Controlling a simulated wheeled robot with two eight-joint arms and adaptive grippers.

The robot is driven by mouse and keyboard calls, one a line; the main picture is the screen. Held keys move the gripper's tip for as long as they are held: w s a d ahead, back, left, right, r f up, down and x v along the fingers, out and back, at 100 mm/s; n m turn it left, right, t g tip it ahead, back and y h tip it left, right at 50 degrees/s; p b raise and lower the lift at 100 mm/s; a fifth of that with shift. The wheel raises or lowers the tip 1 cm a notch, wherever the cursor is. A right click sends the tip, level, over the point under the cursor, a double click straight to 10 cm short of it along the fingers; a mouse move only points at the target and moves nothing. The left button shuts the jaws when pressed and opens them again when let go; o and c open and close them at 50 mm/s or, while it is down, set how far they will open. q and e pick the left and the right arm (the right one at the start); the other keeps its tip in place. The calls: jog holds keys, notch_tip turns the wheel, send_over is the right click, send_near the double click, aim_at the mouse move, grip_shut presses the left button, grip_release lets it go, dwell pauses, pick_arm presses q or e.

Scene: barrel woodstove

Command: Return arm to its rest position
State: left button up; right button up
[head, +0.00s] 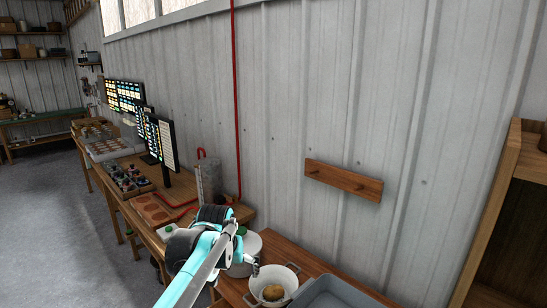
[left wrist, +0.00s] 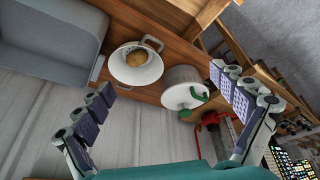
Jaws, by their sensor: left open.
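My left arm reaches in from the bottom of the head view, and its left gripper (head: 248,250) is above the wooden bench. In the left wrist view the two padded fingers of the left gripper (left wrist: 162,82) are spread wide with nothing between them. A white two-handled pot (head: 258,284) with a brown potato-like item (head: 273,292) inside stands just beyond the gripper. The pot (left wrist: 133,74) and the item (left wrist: 136,58) also show in the left wrist view. My right gripper is in neither view.
A pale lidded pot with green handles (left wrist: 184,90) stands beside the white pot, partly hidden by my arm in the head view. A grey bin (head: 340,293) is to the right. A wooden peg rail (head: 343,180) is on the wall. A wooden shelf (head: 500,220) stands far right.

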pick_arm(q)
jog(key=s+a+f+t, duration=0.1)
jog(key=s+a+f, duration=0.1)
jog(key=s, duration=0.6)
jog(key=s+a+f+t, duration=0.1)
jog(key=s+f, duration=0.3)
jog(key=s, duration=0.4)
jog(key=s+a+f+t, duration=0.1)
jog(key=s+a+f, duration=0.2)
jog(key=s, duration=0.6)
jog(key=shift+a, duration=0.3)
